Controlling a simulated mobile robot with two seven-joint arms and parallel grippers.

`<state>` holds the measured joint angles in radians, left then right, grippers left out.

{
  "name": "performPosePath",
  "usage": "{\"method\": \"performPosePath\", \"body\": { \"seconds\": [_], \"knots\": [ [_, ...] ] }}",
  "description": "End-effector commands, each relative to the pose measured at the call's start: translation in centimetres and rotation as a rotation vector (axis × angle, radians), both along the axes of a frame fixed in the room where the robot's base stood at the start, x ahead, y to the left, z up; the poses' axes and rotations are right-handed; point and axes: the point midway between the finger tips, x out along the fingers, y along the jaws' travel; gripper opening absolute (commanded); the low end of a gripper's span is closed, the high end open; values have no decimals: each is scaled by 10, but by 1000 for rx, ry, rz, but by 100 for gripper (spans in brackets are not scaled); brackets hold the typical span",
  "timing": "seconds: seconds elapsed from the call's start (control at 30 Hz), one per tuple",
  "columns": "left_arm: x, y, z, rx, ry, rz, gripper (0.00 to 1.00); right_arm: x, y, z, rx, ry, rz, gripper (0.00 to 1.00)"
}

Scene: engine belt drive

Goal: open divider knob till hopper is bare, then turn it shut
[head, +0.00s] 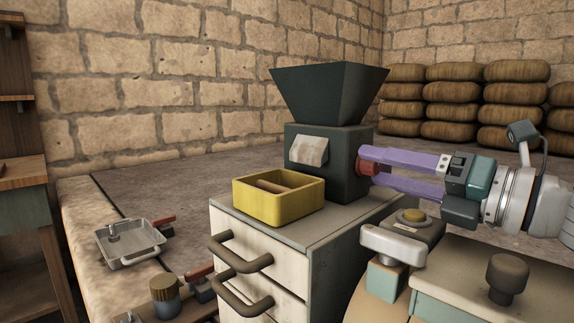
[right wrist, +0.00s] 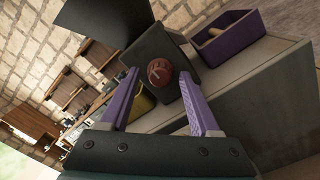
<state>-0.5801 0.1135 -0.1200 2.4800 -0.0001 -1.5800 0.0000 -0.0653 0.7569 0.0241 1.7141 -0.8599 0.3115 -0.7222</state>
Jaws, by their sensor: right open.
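The dark green hopper (head: 328,92) flares above a square body (head: 350,170) on a cabinet. Its inside does not show, so I cannot tell what it holds. The red divider knob (head: 367,168) is on the body's right side. It shows as a round red face in the right wrist view (right wrist: 159,72). My right gripper (head: 365,166) is open, its purple fingers on either side of the knob; contact cannot be told. A yellow tray (head: 262,208) with a brown piece (head: 273,187) inside stands before the body, below a pale angular piece (head: 309,150). My left gripper is not in view.
A purple tray (right wrist: 228,50) with a yellowish piece (right wrist: 236,27) stands on the other side of the body. A metal tray (head: 128,243) lies at left. Stacked sacks (head: 470,100) line the back. Dark handles (head: 240,255) stick out from the cabinet front.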

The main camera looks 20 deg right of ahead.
Motion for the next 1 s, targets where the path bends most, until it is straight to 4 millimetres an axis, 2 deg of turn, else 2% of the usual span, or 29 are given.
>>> {"method": "performPosePath", "body": {
  "seconds": [0.17,0.27,0.73,1.0],
  "knots": [
    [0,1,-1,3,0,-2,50,-4,-1,-2,0,2,0,63],
    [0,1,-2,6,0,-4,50,-13,-5,-3,0,2,1,63],
    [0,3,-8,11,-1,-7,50,-81,-33,-5,3,3,-1,63],
    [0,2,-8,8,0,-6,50,-92,-38,-4,0,0,0,63]
  ]
}}
